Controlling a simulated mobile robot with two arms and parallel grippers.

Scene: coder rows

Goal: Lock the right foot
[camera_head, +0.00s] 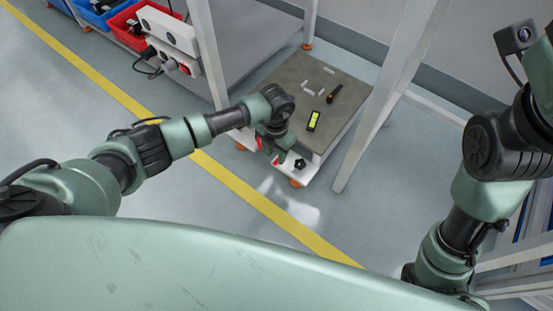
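A low cart (290,88) with a grey top stands beyond the yellow floor line. Orange feet show under its near edge: the right one (297,182) at the near corner and the left one (240,147). A black knob-like part (299,164) sits on the white ledge above the right foot. My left gripper (278,157) points down at the cart's near edge, just left of the black part. Small red parts show beside it. Its fingers are too small to tell open from shut, and contact is unclear. My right arm is at the right; its gripper is out of view.
On the cart top lie a black-and-yellow device (314,121), a black tool (334,93) and several small white pieces (308,92). White frame posts (393,85) rise beside the cart. A red bin (125,30) stands at the upper left. The floor before the cart is clear.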

